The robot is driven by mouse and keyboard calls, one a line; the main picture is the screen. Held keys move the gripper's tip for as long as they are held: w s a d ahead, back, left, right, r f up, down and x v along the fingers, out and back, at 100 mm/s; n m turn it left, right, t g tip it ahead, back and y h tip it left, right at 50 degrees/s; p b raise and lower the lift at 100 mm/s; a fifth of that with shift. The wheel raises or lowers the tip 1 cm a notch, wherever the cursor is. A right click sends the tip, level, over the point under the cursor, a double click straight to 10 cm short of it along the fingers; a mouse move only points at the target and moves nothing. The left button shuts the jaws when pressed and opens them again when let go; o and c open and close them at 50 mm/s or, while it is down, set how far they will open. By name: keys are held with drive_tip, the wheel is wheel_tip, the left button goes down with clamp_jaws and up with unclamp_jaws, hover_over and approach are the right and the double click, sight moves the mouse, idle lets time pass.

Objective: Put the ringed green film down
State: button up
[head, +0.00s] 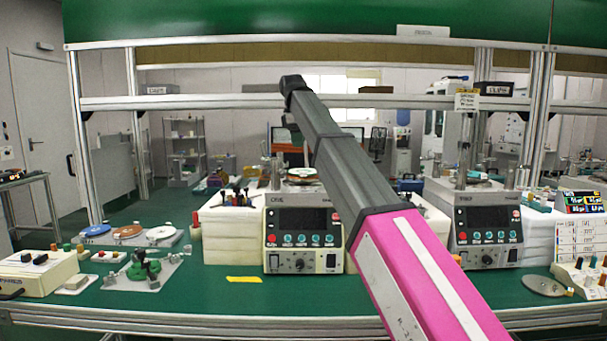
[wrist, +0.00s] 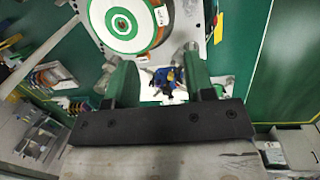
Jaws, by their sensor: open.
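The ringed green film (wrist: 122,27) is a round disc with green and white rings. In the wrist view it lies flat at the top, on a round plate with an orange-brown rim (wrist: 160,37). In the head view a small disc (head: 303,172) on top of the left-hand lapping machine (head: 303,228) appears to be the same film, too small to make out its rings. My gripper (wrist: 155,72) is open, with its two green fingers apart and nothing held between them. The film is beyond the fingertips, clear of them. In the head view my arm hides the gripper's fingers.
A second machine (head: 487,225) stands to the right. Three coloured discs lie on a grey strip (head: 128,235) at the left. A green fixture (head: 144,270) and a yellow strip (head: 244,279) are on the green bench. A blue and yellow item (wrist: 166,80) shows between my fingers.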

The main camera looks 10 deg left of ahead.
drive_tip(key=f, duration=0.5)
drive_tip(key=shift+w+d+f, duration=0.2)
drive_tip(key=shift+w, duration=0.2)
drive_tip(key=shift+w+f, duration=0.15)
drive_tip(key=shift+f, duration=1.2)
drive_tip(key=shift+w+f, duration=0.1)
drive_tip(key=shift+f, duration=1.25)
clamp_jaws()
